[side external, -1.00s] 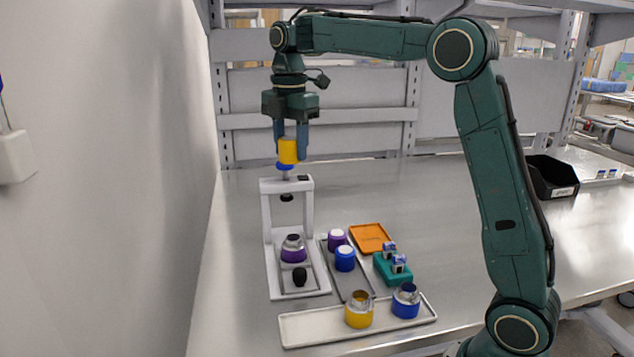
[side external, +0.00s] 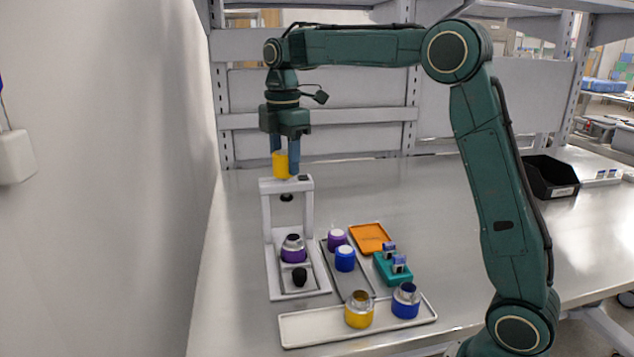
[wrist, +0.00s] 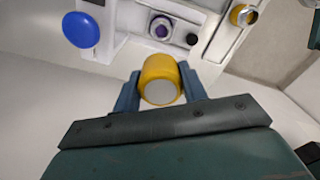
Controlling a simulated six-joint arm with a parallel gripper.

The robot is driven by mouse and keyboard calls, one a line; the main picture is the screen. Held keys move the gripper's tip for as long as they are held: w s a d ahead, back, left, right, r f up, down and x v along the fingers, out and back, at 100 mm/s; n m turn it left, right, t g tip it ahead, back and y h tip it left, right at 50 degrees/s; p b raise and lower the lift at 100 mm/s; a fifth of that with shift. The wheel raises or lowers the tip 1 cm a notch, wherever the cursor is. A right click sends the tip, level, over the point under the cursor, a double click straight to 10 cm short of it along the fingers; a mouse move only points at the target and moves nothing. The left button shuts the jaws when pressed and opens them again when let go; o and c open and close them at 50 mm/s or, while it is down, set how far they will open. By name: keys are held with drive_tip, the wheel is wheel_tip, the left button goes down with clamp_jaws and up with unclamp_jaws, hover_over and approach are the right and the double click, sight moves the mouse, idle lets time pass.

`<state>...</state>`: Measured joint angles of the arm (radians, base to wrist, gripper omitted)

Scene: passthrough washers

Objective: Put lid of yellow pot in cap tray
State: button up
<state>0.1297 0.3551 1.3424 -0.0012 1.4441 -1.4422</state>
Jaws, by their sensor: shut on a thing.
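My gripper (side external: 284,168) is shut on the yellow lid (side external: 281,163), held high beside the top of the white press. In the wrist view the lid (wrist: 160,80) sits between both fingers, its pale round face showing. The open yellow pot (side external: 359,311), with a metal neck, stands in the white front tray (side external: 305,329). A grey tray (side external: 356,283), apparently the cap tray, holds a purple cap (side external: 337,238) and a blue cap (side external: 344,258), both with white tops. Its front part is bare.
The white press (side external: 267,220) stands on the left with an open purple pot (side external: 293,249) in it. Its blue knob (wrist: 80,29) shows in the wrist view. A blue pot (side external: 405,301), empty orange tray (side external: 370,237) and teal holder (side external: 393,268) are nearby.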

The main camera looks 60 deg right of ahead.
drive_tip(key=a+f+m, duration=0.3)
drive_tip(key=f+m, duration=0.2)
drive_tip(key=f, duration=0.2)
drive_tip(key=a+f+m, duration=0.3)
drive_tip(key=f+m, duration=0.3)
drive_tip(key=f, duration=0.1)
drive_tip(key=shift+f+m, duration=0.25)
drive_tip(key=shift+m, duration=0.05)
drive_tip(key=shift+w, duration=0.1)
drive_tip(key=m, duration=0.6)
drive_tip(key=shift+m, duration=0.4)
drive_tip(key=shift+r, duration=0.15)
drive_tip(key=s+d+r+n, duration=0.1)
drive_tip(key=s+d+r, duration=0.2)
drive_tip(key=s+r, duration=0.3)
drive_tip(key=s+d+r, duration=0.3)
drive_tip(key=s+r, duration=0.4)
drive_tip(key=s, duration=0.4)
drive_tip(key=shift+s+d+n, duration=0.3)
drive_tip(key=shift+s+n, duration=0.05)
drive_tip(key=shift+n, duration=0.05)
